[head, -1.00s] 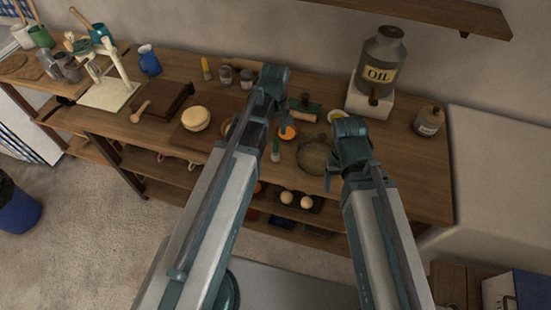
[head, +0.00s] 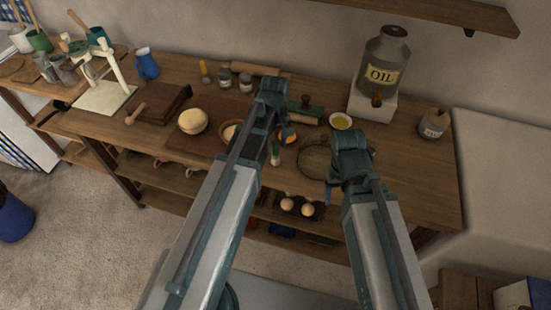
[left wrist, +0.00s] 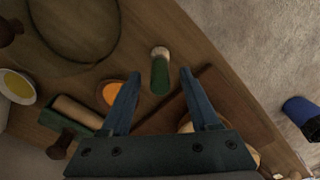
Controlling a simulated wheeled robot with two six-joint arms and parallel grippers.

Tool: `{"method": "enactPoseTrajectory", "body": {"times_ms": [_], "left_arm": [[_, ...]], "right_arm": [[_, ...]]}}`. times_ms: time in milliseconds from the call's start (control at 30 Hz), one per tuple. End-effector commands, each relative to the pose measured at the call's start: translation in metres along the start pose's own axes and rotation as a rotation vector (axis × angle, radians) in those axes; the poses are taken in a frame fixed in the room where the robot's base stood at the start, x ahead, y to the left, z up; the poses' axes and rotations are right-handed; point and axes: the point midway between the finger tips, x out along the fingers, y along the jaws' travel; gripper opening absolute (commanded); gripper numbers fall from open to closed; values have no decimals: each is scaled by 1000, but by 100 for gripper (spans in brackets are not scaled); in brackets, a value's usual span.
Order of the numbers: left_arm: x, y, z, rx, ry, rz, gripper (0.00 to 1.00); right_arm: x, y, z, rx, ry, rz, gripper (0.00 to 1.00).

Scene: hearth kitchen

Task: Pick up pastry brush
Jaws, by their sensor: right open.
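The pastry brush (left wrist: 160,72) has a green handle and pale bristles. In the left wrist view it lies on the wooden bench between and just ahead of my left fingertips, with a gap on both sides. It also shows in the head view as a small green and pale shape (head: 275,157) beside my left arm. My left gripper (left wrist: 160,78) is open and empty above it; in the head view its fingers (head: 279,135) are partly hidden by the arm. My right gripper (head: 331,185) is open and empty near the bench's front edge, right of the brush.
A small orange-filled bowl (left wrist: 110,93) is close to the left finger. A dark board (left wrist: 215,88) lies on the other side.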

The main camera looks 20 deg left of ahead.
Motion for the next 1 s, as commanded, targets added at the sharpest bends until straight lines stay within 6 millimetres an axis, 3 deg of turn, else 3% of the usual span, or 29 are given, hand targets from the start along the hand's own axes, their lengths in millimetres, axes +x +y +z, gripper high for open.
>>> {"method": "enactPoseTrajectory", "body": {"times_ms": [33,333,767,1000], "left_arm": [[0,0,0,0,0,0,52],[0,0,0,0,0,0,0],[-3,0,0,0,0,0,0],[-29,-5,-6,0,0,0,0]], "right_arm": [[0,0,0,0,0,0,71],[0,0,0,0,0,0,71],[-3,0,0,0,0,0,71],[-29,3,2,0,0,0,71]]}}
